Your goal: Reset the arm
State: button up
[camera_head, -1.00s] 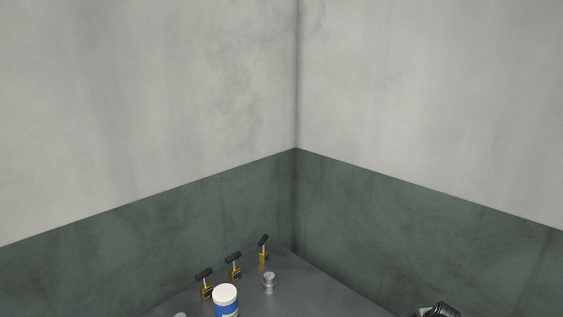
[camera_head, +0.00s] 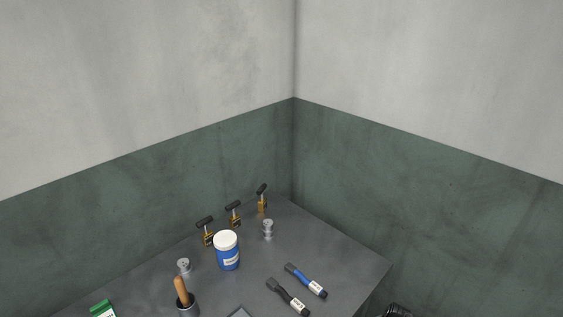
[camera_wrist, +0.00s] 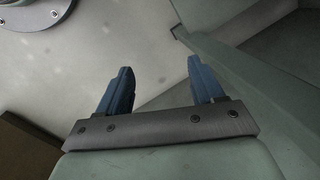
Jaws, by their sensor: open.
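My gripper (camera_wrist: 160,88) shows in the wrist view with its two blue fingers spread apart and nothing between them. It hangs over a pale surface, and no task object is near its fingertips there. In the head view the gripper is not visible. A black ribbed part (camera_head: 398,311) shows at the bottom edge, right of the table; what it belongs to is unclear.
A dark table (camera_head: 345,262) stands in the corner. On it are a blue jar with white lid (camera_head: 227,252), several clamps (camera_head: 234,214), two metal spools (camera_head: 268,230), two markers or brushes (camera_head: 306,280), a wooden-handled tool in a cup (camera_head: 182,297) and a green box (camera_head: 103,309).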

jog(key=s+a+f+n+g, duration=0.2)
jog(key=s+a+n, duration=0.2)
jog(key=s, duration=0.3)
jog(key=s+a+f+n+g+h, duration=0.1)
jog(key=s+a+f+n+g, duration=0.2)
jog(key=s+a, duration=0.3)
jog(key=s+a+f+n+g, duration=0.2)
jog(key=s+a+n, duration=0.2)
jog(key=s, duration=0.6)
jog(key=shift+s+a+f+n+g, duration=0.3)
jog(key=shift+a+n+g, duration=0.1)
jog(key=shift+n, duration=0.6)
